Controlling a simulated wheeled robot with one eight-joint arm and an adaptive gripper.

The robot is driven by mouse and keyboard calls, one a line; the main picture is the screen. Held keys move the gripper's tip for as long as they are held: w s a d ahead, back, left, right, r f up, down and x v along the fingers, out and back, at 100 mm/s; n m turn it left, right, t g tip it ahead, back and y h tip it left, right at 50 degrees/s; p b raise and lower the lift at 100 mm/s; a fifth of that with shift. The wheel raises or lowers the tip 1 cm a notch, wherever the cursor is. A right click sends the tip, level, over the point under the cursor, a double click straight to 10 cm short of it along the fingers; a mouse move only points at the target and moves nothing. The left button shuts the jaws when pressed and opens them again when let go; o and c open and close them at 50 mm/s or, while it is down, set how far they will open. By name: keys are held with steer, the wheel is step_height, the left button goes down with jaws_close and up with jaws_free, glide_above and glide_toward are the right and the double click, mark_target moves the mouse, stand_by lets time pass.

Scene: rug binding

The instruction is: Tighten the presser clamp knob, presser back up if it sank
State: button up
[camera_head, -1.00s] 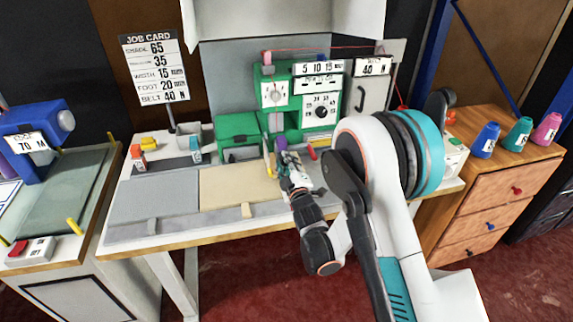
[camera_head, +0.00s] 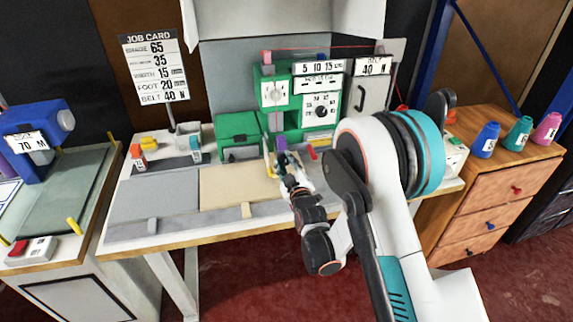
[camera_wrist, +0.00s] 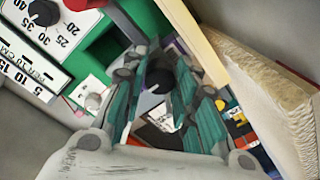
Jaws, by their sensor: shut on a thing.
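The green binding machine (camera_head: 322,115) stands at the back of the workbench. My gripper (camera_head: 282,160) is at its front, just below a purple upright part (camera_head: 279,143), which I take to be the presser bar. In the wrist view my gripper (camera_wrist: 163,70) has its teal-lined fingers closed in around a dark round knob (camera_wrist: 158,80), apparently the presser clamp knob. The fingers partly cover the knob. Whether the presser has sunk cannot be told, since my gripper hides its foot.
A dial (camera_head: 320,111) and a red lever (camera_head: 313,154) are close to my gripper. The tan work surface (camera_head: 230,188) to the left is bare. Spools (camera_head: 519,132) are on the right cabinet.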

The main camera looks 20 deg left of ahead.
steer(key=o, duration=1)
steer(key=shift+o, duration=0.2)
steer(key=shift+s+r, duration=0.1)
